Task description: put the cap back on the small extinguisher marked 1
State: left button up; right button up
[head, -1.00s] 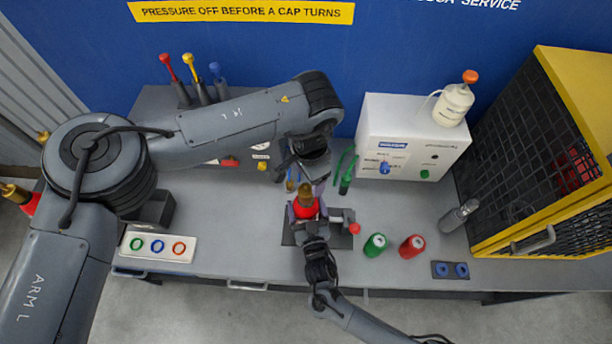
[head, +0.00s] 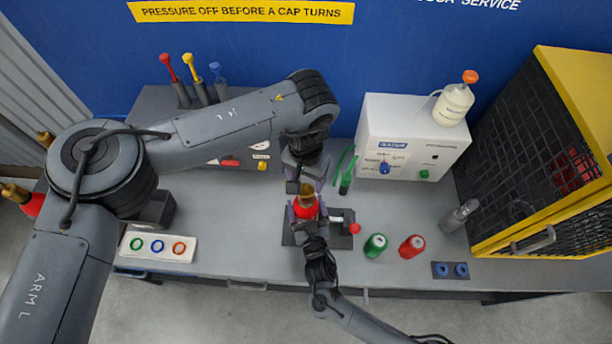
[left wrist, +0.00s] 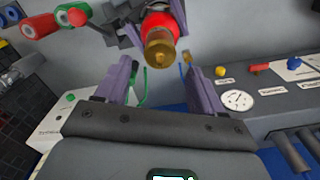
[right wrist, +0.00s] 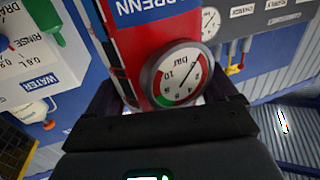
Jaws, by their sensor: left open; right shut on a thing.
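A small red extinguisher (head: 306,208) with a brass-coloured top (head: 307,191) stands at a dark clamp plate (head: 287,239) near the bench's front middle. I cannot tell whether the brass part is the cap or the bare neck, and no mark 1 is readable. My right gripper (head: 307,213) is shut on the red body from the front; its wrist view shows the body (right wrist: 122,40) and a round pressure gauge (right wrist: 177,76). My left gripper (head: 305,186) is open, just above and behind the brass top. In the left wrist view the brass end (left wrist: 160,48) lies ahead between the open purple fingers.
A red-knobbed lever (head: 354,228) sits right of the extinguisher, then a green can (head: 375,245) and a red can (head: 412,246). A white water box (head: 411,140) stands behind. A ring tray (head: 158,247) lies left; bench between it and the clamp is clear.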

aim_at(306, 190)
pick_arm(q)
jog(key=shift+f, duration=3.9)
